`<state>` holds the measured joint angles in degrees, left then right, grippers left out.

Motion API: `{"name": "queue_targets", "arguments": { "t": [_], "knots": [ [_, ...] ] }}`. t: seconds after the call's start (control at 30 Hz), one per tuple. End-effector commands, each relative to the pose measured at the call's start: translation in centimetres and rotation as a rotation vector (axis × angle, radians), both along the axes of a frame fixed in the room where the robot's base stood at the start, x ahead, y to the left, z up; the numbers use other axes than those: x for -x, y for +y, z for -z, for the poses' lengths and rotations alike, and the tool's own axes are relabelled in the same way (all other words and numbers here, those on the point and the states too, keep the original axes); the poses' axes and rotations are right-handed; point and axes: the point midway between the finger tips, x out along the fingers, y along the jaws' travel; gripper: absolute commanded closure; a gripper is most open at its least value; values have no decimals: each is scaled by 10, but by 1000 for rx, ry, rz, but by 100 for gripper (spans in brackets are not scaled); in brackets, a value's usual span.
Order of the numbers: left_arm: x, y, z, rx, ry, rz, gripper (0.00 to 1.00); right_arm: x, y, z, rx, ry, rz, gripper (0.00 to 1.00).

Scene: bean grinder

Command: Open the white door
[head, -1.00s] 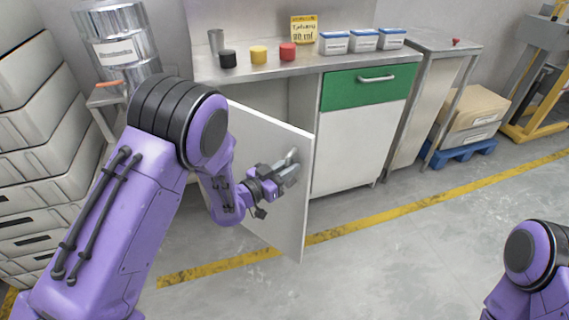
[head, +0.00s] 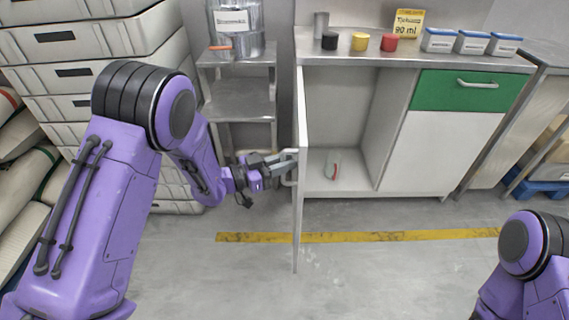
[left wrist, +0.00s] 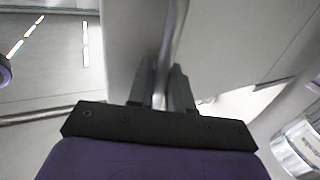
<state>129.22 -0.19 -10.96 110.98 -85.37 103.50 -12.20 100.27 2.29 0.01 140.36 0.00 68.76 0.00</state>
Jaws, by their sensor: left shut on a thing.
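The white door (head: 300,215) stands swung out from the left side of the cabinet, seen almost edge-on in the head view. My left gripper (head: 287,160) is at the door's outer face, shut on its handle (head: 290,178). In the left wrist view the two fingers (left wrist: 166,88) close around the metal handle bar (left wrist: 174,35), with the door's pale panel (left wrist: 215,55) beside it. The cabinet interior (head: 335,110) is exposed, and a small red and whitish item (head: 333,165) lies on its floor. My right gripper is outside the frames; only part of that arm shows.
The counter (head: 440,62) holds black, yellow and red jars, a yellow sign and several blue-white boxes. A green drawer (head: 455,91) is shut. A metal shelf (head: 240,98) and stacked crates (head: 100,42) stand left of the door. The floor in front is clear.

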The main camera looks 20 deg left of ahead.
Motion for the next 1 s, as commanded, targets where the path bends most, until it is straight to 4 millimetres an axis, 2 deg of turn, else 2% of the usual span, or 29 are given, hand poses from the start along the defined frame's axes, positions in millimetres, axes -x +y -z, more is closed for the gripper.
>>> {"name": "queue_targets", "arguments": {
  "t": [0.47,0.5,0.53,0.83,1.0],
  "knots": [
    [1,1,3,-4,5,8,100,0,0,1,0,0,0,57],
    [1,2,3,-4,5,8,71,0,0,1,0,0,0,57],
    [1,2,3,-4,5,8,64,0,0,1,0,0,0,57],
    [1,3,1,-2,2,6,64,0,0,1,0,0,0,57],
    [18,22,1,0,3,2,64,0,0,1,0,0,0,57]
  ]
}}
